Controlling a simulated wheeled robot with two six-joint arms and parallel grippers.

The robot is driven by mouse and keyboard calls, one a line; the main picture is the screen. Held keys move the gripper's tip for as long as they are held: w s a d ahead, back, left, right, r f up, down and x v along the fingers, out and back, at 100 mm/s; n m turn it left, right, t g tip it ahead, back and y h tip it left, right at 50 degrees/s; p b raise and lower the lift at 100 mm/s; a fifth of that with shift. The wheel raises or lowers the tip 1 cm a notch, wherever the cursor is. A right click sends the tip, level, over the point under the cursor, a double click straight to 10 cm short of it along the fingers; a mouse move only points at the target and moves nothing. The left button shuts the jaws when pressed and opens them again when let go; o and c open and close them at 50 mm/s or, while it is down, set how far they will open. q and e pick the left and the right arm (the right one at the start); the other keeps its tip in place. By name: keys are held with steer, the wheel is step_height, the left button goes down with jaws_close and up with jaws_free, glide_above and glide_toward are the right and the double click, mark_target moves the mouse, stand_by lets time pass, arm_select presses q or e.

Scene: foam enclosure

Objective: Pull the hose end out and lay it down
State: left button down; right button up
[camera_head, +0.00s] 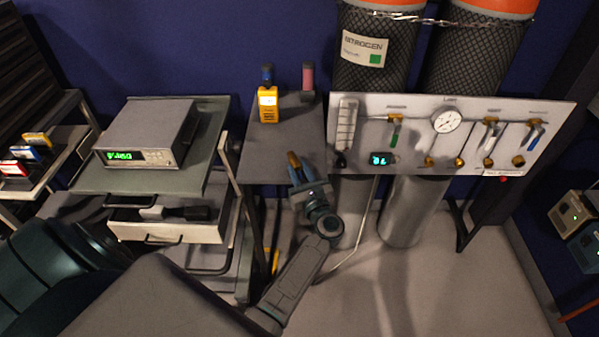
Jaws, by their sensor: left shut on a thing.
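My left gripper (298,181) is shut on a small brass-brown piece (293,161), which looks like the hose end. The piece sticks up past the fingertips, in front of the grey table's right edge. The fingers hide its lower part. A thin pale hose or tube (372,211) runs down from under the white gas panel (455,133) and bends toward the floor behind my left arm. I cannot tell whether it joins the held piece. My right gripper is not in view.
The grey side table (282,152) holds a yellow handheld meter (268,104) and a pink-and-grey cylinder (308,83); its front is clear. A cart with a display instrument (147,133) and an open drawer (168,229) stands left. Chained nitrogen cylinders (374,72) stand behind the panel. Floor at right is free.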

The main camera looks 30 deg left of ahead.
arm_select(q)
steer(key=shift+f, duration=0.1)
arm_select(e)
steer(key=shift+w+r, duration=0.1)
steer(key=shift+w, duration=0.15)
arm_select(q)
steer(key=c, duration=1.1)
jaws_free()
steer(key=shift+f, duration=0.1)
